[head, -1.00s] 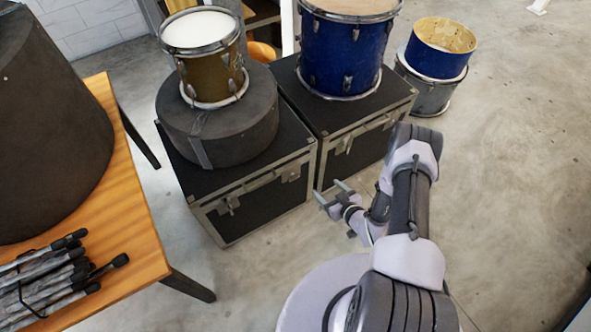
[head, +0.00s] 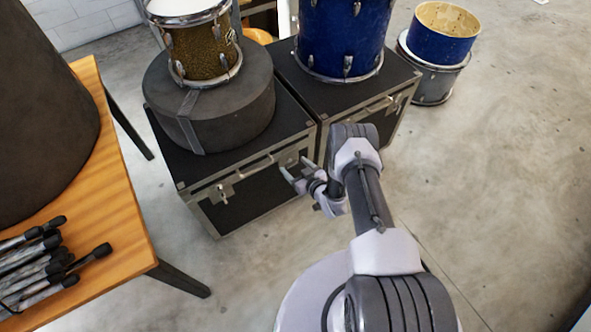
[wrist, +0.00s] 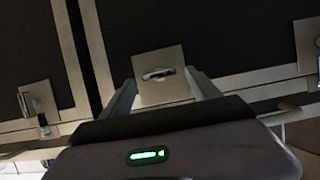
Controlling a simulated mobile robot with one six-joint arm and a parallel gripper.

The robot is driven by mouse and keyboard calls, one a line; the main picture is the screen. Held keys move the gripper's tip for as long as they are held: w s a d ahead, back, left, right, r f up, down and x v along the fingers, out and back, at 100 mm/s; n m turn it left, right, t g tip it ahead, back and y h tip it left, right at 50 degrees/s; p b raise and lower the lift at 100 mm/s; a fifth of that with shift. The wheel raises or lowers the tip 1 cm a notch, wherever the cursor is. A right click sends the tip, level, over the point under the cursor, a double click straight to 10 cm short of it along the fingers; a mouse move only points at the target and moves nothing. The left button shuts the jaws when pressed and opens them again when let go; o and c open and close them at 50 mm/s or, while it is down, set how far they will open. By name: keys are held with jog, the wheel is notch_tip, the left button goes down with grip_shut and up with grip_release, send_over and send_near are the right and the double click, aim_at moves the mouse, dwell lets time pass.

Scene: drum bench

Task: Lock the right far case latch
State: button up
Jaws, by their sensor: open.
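Two black cases with metal edges stand side by side, the left case (head: 262,198) and the right case (head: 392,118). The left case carries a left latch (head: 222,192) and a right latch (head: 290,155) on its front. My gripper (head: 294,168) is open and empty, close in front of that right latch. In the wrist view, a square latch plate (wrist: 172,88) with a dark slotted middle shows between the spread fingertips (wrist: 166,84). Another latch (wrist: 38,104) lies left, across the gap between the cases. I cannot tell whether the plate is touched.
A round dark drum case (head: 235,115) with a brown drum (head: 205,55) sits on the left case. A blue drum (head: 343,35) stands on the right case. A wooden table (head: 125,215) is at the left. Open floor (head: 500,200) lies to the right.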

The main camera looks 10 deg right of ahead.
jog(key=c, duration=1.4)
jog(key=shift+o, duration=0.2)
jog(key=shift+a, duration=0.1)
jog(key=shift+s+a+n+t+h+p, duration=0.1)
jog(key=shift+a+n+t+h+p, duration=0.15)
jog(key=shift+n+h+p, duration=0.7)
jog(key=n, duration=0.1)
jog(key=n+t+h, duration=0.1)
jog(key=n, duration=0.2)
jog(key=shift+s+a+f+t+h, duration=0.15)
jog(key=shift+a+f+t+h, duration=0.1)
jog(key=shift+h, duration=0.1)
jog(key=n+t+h, duration=0.1)
jog(key=n, duration=0.1)
jog(key=f+n+t+b, duration=0.1)
jog(key=n, duration=0.1)
jog(key=shift+a+n+h, duration=0.15)
jog(key=shift+n+h, duration=0.2)
jog(key=shift+h, duration=0.05)
jog(key=shift+n+t+b, duration=0.35)
jog(key=shift+n+t, duration=0.05)
jog(key=shift+n, duration=0.6)
